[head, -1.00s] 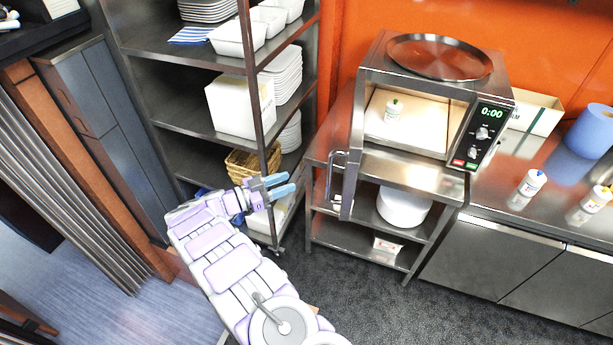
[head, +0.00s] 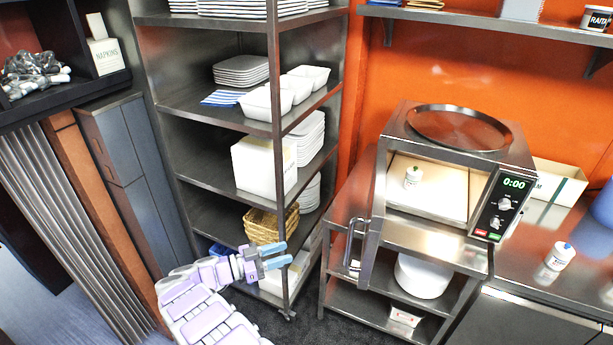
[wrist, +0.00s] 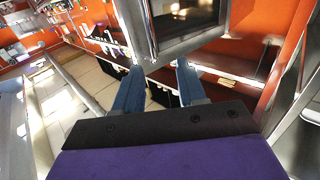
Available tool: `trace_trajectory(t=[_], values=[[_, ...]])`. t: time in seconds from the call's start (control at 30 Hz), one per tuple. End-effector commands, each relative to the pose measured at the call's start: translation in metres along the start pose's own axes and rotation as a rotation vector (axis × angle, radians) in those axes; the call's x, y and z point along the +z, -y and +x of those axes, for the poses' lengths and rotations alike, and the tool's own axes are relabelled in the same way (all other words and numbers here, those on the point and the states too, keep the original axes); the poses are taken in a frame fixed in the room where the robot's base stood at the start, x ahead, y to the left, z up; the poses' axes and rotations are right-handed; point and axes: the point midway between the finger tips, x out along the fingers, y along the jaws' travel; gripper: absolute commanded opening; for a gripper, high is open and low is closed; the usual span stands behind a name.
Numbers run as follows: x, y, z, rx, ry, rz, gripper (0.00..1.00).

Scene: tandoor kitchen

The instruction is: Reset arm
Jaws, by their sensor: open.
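My gripper (head: 276,254) is open and empty in the head view, with its blue fingers pointing right, in front of the lower part of the metal shelf rack. My purple and white arm stretches up to it from the bottom edge. In the wrist view my gripper (wrist: 158,82) shows two blue fingers spread apart with nothing between them. A metal edge and open floor show beyond the fingertips.
The shelf rack (head: 276,90) holds plates, white tubs and a basket (head: 270,225). To the right, an open microwave (head: 455,160) with a small white bottle (head: 412,177) inside stands on a metal stand. Its door (head: 366,245) hangs open toward the gripper.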

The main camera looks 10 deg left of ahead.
Motion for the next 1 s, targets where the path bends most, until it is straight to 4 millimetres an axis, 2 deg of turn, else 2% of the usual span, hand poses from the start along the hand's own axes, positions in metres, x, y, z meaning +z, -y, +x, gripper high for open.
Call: trace_trajectory(t=[0.13, 0.27, 0.4, 0.6, 0.8, 1.0], values=[[-0.009, 0.005, 0.008, -0.02, 0.008, 0.017, 0.41], [-0.029, 0.033, 0.021, -0.101, 0.026, 0.063, 0.41], [-0.063, 0.074, 0.036, -0.237, 0.053, 0.134, 0.41], [-0.113, 0.119, 0.056, -0.436, 0.097, 0.21, 0.41], [-0.161, 0.147, 0.075, -0.633, 0.155, 0.257, 0.41], [-0.201, 0.16, 0.084, -0.82, 0.22, 0.27, 0.41]])
